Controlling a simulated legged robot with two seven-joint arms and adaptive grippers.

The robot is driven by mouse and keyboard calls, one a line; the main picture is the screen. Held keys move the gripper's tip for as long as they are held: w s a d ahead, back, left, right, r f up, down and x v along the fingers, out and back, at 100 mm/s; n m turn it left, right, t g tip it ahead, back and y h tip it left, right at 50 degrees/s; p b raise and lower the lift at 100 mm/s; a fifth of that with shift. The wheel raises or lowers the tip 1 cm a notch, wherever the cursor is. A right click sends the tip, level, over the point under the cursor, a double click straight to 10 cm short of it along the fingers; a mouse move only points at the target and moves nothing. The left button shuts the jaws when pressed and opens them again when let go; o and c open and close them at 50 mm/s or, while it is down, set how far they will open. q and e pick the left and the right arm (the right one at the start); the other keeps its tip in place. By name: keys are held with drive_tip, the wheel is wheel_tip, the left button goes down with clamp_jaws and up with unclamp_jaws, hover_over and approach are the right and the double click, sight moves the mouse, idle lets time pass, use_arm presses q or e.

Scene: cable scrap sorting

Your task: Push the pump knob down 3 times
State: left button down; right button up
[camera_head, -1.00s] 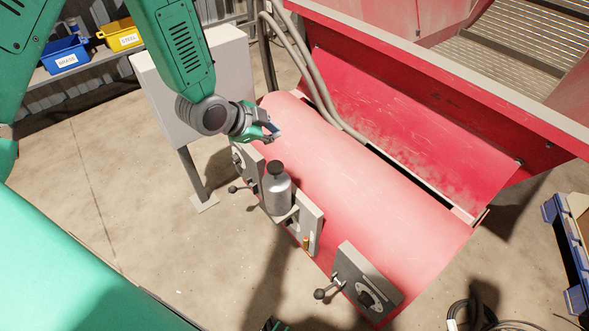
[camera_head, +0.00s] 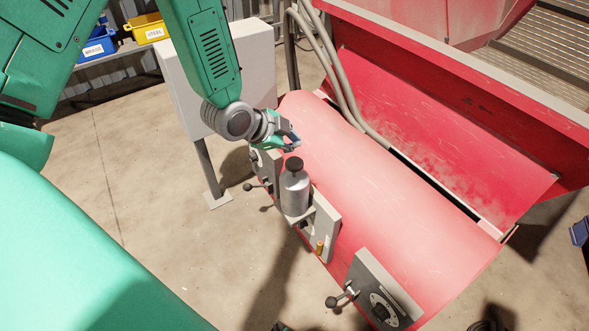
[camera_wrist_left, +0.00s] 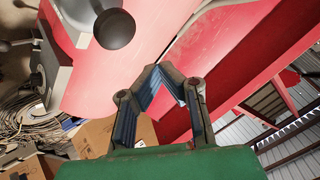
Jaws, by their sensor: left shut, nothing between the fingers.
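The pump is a grey metal bottle (camera_head: 295,192) with a black knob (camera_head: 293,164) on top. It stands upright on a small bracket at the side of the red rounded housing. My left gripper (camera_head: 290,141) is shut and empty, just above and behind the knob in the head view, and looks apart from it. In the left wrist view a round black knob (camera_wrist_left: 114,28), which looks like the pump's, lies beyond the gripper (camera_wrist_left: 172,80) to the upper left. My right gripper is not clearly seen.
A lever with a black ball (camera_head: 248,187) sits left of the bottle, and a dial panel (camera_head: 382,292) with another lever is at the lower right. The red housing (camera_head: 390,180) lies close behind. A grey box on a post (camera_head: 240,75) stands behind my left arm.

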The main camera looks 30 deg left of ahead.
sight(294, 162)
use_arm(q)
wheel_tip(294, 162, down, 2)
drive_tip(key=shift+f+b, duration=0.1)
drive_tip(key=shift+b, duration=0.4)
drive_tip(key=shift+f, duration=0.4)
drive_tip(key=shift+f+b, duration=0.3)
drive_tip(key=shift+b, duration=0.05)
drive_tip(key=shift+d+f, duration=0.1)
use_arm(e)
wheel_tip(294, 162, down, 3)
drive_tip(key=shift+d, duration=0.1)
use_arm(q)
drive_tip(key=shift+f, duration=0.2)
drive_tip(key=shift+f, duration=0.15)
